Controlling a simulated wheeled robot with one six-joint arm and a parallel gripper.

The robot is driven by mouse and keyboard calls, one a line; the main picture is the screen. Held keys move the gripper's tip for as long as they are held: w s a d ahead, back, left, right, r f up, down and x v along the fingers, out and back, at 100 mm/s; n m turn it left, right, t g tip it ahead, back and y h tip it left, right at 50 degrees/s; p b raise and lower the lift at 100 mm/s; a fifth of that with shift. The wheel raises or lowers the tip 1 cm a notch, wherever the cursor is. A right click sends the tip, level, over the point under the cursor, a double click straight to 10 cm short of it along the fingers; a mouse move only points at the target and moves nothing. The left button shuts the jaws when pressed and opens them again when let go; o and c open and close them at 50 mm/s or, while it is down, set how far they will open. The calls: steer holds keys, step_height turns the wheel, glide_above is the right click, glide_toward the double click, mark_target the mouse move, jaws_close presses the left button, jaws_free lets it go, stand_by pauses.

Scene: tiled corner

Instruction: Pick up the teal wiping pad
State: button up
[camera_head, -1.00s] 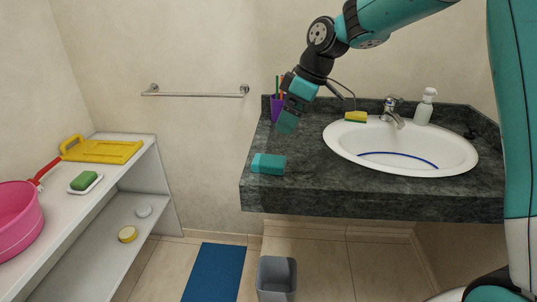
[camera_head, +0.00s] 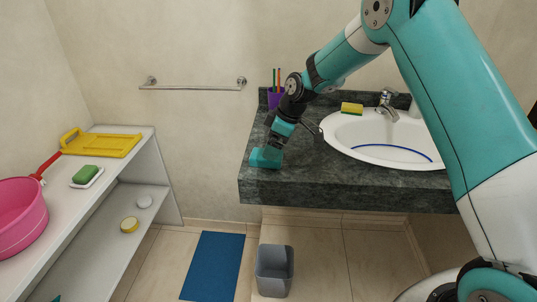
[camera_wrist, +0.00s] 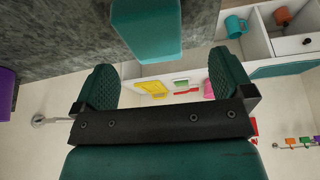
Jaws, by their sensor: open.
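The teal wiping pad (camera_head: 264,158) lies on the dark stone counter (camera_head: 330,187), near its front left corner. It also shows in the wrist view (camera_wrist: 147,25) at the top middle, just beyond my fingertips. My gripper (camera_head: 273,146) is right at the pad in the head view and partly covers its right end. In the wrist view the two teal fingers of my gripper (camera_wrist: 163,85) stand wide apart, with nothing between them. The pad lines up roughly with the gap between the fingers. I cannot tell whether a finger touches it.
A purple cup with pencils (camera_head: 275,98) stands at the counter's back left. A white sink (camera_head: 355,155) with a yellow sponge (camera_head: 352,108) at its rim is to the right. A grey bin (camera_head: 274,270) stands on the floor below. A white shelf (camera_head: 115,175) is at the left.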

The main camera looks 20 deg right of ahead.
steer(key=p+x, duration=0.1)
steer(key=x, duration=0.2)
steer(key=shift+w+f+p, duration=0.2)
steer(key=shift+f+p, duration=0.1)
steer(key=shift+p, duration=0.05)
steer(key=shift+w+a+f, duration=0.1)
steer(key=shift+f, duration=0.4)
steer(key=shift+f+b, duration=0.25)
steer(key=shift+b, duration=0.05)
steer(key=c, duration=1)
